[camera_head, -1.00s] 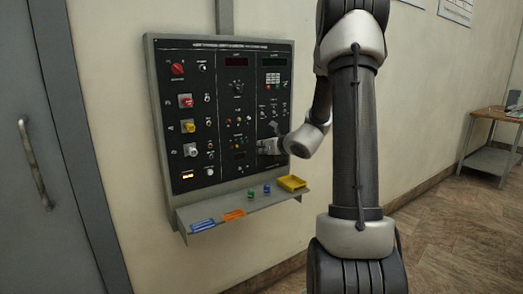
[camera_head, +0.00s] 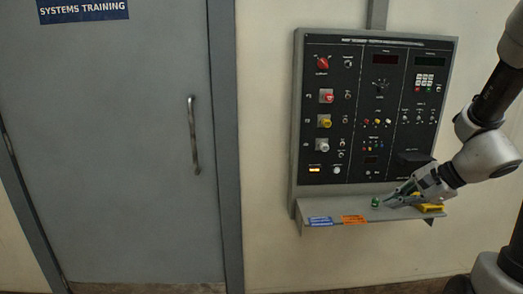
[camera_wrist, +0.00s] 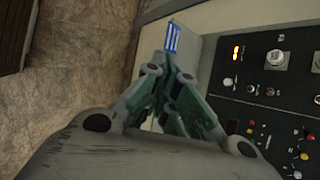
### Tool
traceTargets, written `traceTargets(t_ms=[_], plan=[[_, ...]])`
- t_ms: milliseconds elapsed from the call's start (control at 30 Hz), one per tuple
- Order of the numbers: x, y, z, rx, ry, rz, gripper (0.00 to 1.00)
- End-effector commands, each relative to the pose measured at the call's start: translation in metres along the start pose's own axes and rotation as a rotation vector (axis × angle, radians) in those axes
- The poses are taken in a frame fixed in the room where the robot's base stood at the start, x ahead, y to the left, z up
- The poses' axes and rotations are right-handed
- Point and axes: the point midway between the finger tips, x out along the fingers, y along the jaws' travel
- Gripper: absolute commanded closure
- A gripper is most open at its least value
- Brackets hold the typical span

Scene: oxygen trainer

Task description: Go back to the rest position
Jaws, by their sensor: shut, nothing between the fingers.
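My gripper (camera_head: 392,200) is shut and empty. In the head view it hangs in front of the right part of the panel's shelf, close to a green item (camera_head: 375,202) and partly covering a yellow tray (camera_head: 430,208). I cannot tell whether it touches either. The wrist view shows my gripper (camera_wrist: 172,60) with its fingers together, pointing toward a blue label (camera_wrist: 172,38) on the shelf. The control panel (camera_head: 372,150) is upright on the wall behind it, with knobs, buttons and an amber lit indicator (camera_head: 318,170).
A grey door (camera_head: 110,150) with a handle (camera_head: 193,135) stands to the left. The space before the door looks clear.

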Motion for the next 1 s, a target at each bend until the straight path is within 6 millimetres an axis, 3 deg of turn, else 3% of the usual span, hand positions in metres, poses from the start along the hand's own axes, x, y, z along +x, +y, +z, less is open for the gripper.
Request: traceTargets(t_ms=[33, 100, 200, 300, 400, 500, 700, 1000], plan=[[-0.016, 0.022, 0.018, -0.178, 0.004, 0.095, 1.0], [-0.042, 0.054, 0.032, -0.441, 0.016, 0.248, 1.0], [-0.083, 0.087, 0.041, -0.782, 0.052, 0.441, 1.0], [-0.12, 0.102, 0.045, -1.063, 0.113, 0.585, 1.0], [-0.147, 0.103, 0.051, -1.262, 0.19, 0.655, 1.0], [-0.159, 0.1, 0.065, -1.383, 0.247, 0.64, 1.0], [-0.164, 0.09, 0.089, -1.493, 0.283, 0.559, 1.0], [-0.162, 0.089, 0.09, -1.498, 0.275, 0.559, 1.0]])
